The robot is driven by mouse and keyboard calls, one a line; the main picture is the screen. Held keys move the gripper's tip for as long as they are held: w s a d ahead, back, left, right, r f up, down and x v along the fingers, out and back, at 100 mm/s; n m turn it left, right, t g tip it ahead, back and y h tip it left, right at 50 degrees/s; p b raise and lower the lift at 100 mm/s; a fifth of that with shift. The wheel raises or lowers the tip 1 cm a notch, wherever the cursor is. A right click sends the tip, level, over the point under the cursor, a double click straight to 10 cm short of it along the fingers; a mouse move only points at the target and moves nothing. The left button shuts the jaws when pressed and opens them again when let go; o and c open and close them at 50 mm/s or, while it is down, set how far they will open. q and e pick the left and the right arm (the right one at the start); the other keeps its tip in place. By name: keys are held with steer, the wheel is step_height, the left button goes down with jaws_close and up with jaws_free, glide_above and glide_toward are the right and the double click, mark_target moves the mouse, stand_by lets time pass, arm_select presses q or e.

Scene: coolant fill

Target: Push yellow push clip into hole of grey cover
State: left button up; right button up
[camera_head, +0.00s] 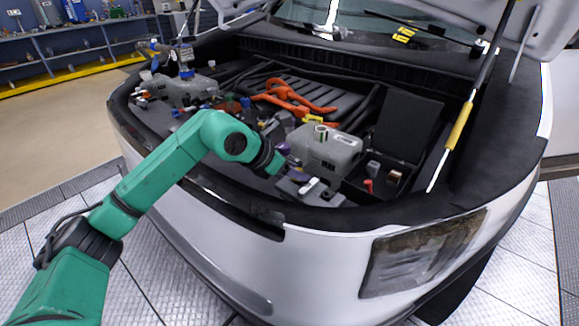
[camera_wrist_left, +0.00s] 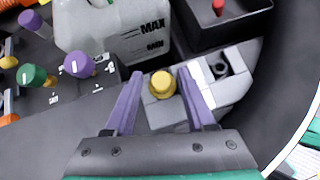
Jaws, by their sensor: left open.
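The yellow push clip (camera_wrist_left: 162,84) has a round head and shows in the left wrist view between the two purple fingers of my left gripper (camera_wrist_left: 160,74). The fingers are open, with a visible gap on each side of the clip. The clip sits at the left part of the grey cover (camera_wrist_left: 236,86); I cannot tell how deep it is seated. A dark round hole (camera_wrist_left: 222,66) shows in the cover to the right of the clip. In the head view my left gripper (camera_head: 290,162) is over the front edge of the engine bay, beside the cover (camera_head: 325,196). The clip is not clear there. My right gripper is not in view.
A grey coolant tank (camera_head: 324,148) marked MAX stands just behind the cover. Green (camera_wrist_left: 34,76) and purple (camera_wrist_left: 80,65) knobs stand to the left. A black box with a red knob (camera_wrist_left: 218,6) lies behind the cover. The raised hood strut (camera_head: 462,120) is at the right.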

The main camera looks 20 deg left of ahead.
arm_select(q)
steer(key=b+v, duration=0.1)
steer(key=v, duration=1.3)
steer(key=shift+s+r, duration=0.15)
steer(key=shift+s, duration=0.05)
steer(key=shift+a, duration=0.1)
